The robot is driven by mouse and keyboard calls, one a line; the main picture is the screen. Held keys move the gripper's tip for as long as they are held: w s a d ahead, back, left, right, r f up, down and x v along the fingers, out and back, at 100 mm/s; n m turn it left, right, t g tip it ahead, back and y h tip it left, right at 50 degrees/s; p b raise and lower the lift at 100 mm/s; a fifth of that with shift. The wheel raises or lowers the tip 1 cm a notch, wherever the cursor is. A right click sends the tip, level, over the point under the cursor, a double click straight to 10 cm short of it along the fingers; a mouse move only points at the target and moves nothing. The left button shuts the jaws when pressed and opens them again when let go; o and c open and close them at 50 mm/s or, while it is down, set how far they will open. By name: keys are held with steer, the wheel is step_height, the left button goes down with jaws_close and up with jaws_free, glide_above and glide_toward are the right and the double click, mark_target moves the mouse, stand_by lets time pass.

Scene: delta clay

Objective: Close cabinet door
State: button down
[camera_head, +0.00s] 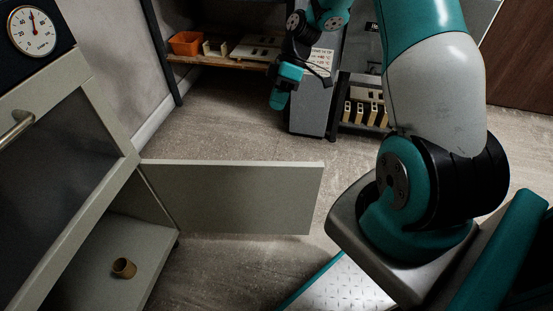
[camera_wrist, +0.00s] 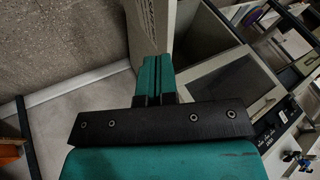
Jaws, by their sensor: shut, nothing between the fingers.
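The cabinet (camera_head: 105,165) stands at the left in the head view. Its lower door (camera_head: 240,198) is wide open, sticking out to the right from the cabinet's front edge. The lower compartment is exposed. My gripper (camera_head: 279,97) is shut and empty, beyond the door's far side and apart from it in the head view. In the wrist view the shut fingers (camera_wrist: 154,80) point toward a pale panel (camera_wrist: 178,32), which seems to be the door. The cabinet (camera_wrist: 235,100) shows to its right. Whether the fingertips touch the panel cannot be told there.
A small brown cup-like piece (camera_head: 123,268) lies inside the lower compartment. A shelf (camera_head: 225,62) with an orange bin (camera_head: 186,43) stands at the back. The floor (camera_head: 225,125) behind the door is clear.

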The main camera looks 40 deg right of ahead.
steer(key=d+f, duration=0.4)
steer(key=f, duration=0.1)
steer(key=s+a+f+b, duration=0.4)
steer(key=a+f, duration=0.4)
steer(key=shift+s+n+y, duration=0.3)
steer(key=shift+s, duration=0.1)
